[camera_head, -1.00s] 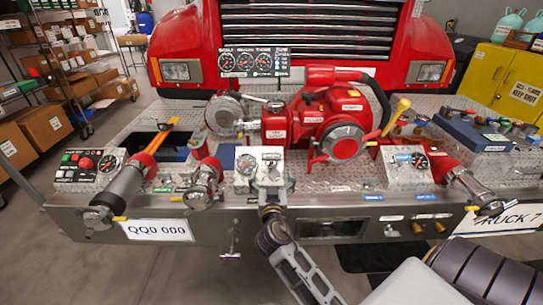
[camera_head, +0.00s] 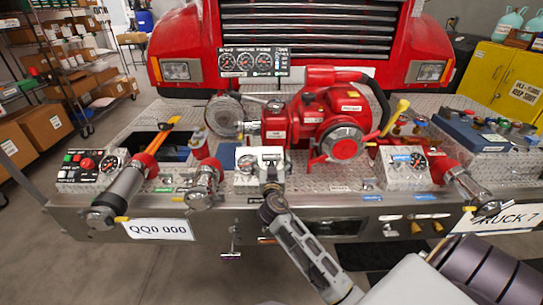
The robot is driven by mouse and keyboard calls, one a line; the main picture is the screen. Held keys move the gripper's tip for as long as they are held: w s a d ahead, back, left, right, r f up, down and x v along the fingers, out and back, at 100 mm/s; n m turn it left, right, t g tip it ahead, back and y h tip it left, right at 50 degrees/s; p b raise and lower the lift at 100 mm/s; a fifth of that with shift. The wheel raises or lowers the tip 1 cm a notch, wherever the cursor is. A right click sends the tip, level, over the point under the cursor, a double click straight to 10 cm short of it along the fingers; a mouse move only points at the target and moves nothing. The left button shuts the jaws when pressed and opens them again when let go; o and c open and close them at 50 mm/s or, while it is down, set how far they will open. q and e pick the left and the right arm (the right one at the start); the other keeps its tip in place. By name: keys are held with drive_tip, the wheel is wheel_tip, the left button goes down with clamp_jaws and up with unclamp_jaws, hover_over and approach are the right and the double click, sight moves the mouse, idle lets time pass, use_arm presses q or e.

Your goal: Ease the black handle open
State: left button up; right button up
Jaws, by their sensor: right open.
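My right gripper (camera_head: 270,177) is at the centre of the bumper, in front of the small grey gauge box (camera_head: 246,165). My right arm reaches it from the lower right. The gripper is open, but its fingertips overlap the box and are hard to separate from it. I cannot clearly make out the black handle; the gripper and wrist cover the lower right part of the box. Whether the fingers touch anything there cannot be told. My left gripper is out of view.
A red pump (camera_head: 330,125) stands behind the box. Capped pipe outlets (camera_head: 203,185) and another gauge box (camera_head: 403,170) flank it on the diamond-plate bumper. A small T-shaped pull (camera_head: 231,254) hangs below the front edge. The floor at the lower left is clear.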

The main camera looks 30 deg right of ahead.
sight(272, 156)
drive_tip(key=shift+x, duration=1.8)
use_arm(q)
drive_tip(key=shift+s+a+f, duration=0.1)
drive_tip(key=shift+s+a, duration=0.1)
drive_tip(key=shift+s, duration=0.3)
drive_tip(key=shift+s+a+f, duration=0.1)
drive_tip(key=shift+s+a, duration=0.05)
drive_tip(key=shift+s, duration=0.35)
use_arm(e)
drive_tip(key=shift+w+d, duration=0.2)
